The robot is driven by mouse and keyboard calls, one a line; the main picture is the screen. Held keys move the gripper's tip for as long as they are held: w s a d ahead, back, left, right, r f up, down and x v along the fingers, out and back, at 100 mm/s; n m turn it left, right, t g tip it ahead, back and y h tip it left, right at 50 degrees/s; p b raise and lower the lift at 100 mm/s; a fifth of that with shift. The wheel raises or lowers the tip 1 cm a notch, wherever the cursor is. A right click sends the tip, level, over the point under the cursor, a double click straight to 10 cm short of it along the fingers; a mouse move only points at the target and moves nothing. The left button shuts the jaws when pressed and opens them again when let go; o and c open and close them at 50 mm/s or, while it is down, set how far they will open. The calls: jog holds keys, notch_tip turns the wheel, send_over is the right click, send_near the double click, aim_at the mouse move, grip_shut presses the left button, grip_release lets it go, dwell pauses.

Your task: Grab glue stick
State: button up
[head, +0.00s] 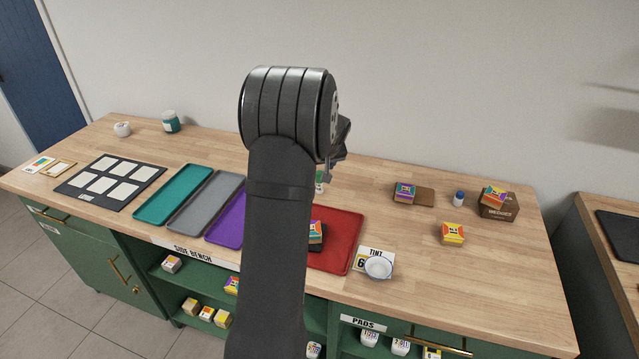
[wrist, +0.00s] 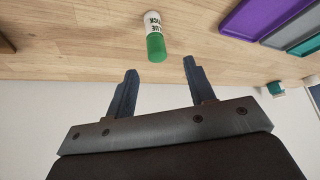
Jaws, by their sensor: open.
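The glue stick (wrist: 155,38) shows in the wrist view, with a white body lettered in dark print and a green end. It stands on the wooden bench top, just beyond the gap between my fingertips. My gripper (wrist: 160,66) is open and empty, one finger on each side of that gap, and apart from the stick. In the head view my own arm hides most of my gripper; a small white and green part of the glue stick (head: 320,184) shows beside the arm, behind the red tray (head: 342,238).
Teal (head: 173,194), grey (head: 206,202) and purple (head: 227,215) trays lie left of my arm. A white bowl (head: 378,267) stands at the front edge. Right are small boxes, a blue-capped bottle (head: 458,198) and a brown box (head: 498,206). The back middle-right top is mostly clear.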

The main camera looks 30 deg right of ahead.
jog(key=x, duration=0.6)
jog(key=shift+s+d+f, duration=0.15)
jog(key=shift+s+f, duration=0.05)
jog(key=shift+f, duration=0.25)
jog(key=shift+w+f, duration=0.3)
jog(key=shift+f, duration=0.2)
jog(key=c, duration=1)
